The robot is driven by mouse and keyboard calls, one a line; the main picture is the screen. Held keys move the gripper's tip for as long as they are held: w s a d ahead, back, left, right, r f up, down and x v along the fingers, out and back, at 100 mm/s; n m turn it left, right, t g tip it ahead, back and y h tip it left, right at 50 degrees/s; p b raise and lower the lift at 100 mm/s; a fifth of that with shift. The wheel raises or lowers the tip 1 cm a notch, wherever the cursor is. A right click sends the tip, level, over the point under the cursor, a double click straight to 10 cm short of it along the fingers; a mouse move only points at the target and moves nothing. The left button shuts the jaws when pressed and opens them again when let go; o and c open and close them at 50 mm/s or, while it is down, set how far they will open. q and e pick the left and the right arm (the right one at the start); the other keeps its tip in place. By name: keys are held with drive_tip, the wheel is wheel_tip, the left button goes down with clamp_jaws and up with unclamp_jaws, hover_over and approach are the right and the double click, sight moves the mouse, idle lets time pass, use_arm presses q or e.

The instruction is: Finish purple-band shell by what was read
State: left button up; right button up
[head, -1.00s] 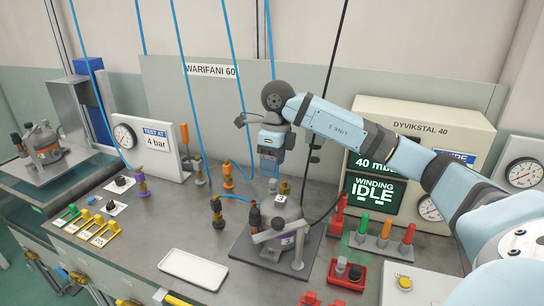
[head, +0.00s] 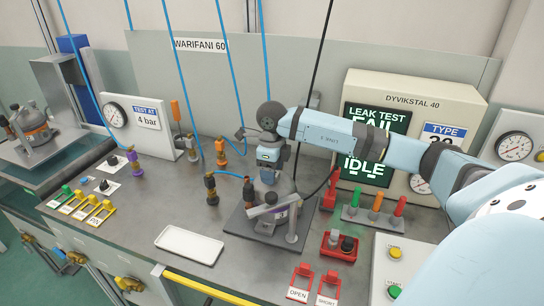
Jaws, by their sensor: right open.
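The display (head: 353,118) on the DYVIKSTAL 40 cabinet reads LEAK TEST, with FAIL partly covered by my right arm, and IDLE lower down. Red tags marked OPEN (head: 299,293) and SHORT (head: 327,299) stand at the front edge. Yellow tags (head: 84,208) and a green tag (head: 60,199) stand at the left. My left gripper is out of view.
A white tray (head: 189,245) lies empty left of the fixture. Hose fittings, one purple (head: 134,160), stand behind it, with blue hoses hanging down. A gauge panel reads TEST AT 4 bar (head: 147,117).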

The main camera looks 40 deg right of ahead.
drive_tip(key=shift+f, duration=0.4)
drive_tip(key=shift+c, duration=0.4)
clamp_jaws()
drive_tip(key=c, duration=0.6)
unclamp_jaws()
clamp_jaws()
drive_tip(key=shift+r, duration=0.1)
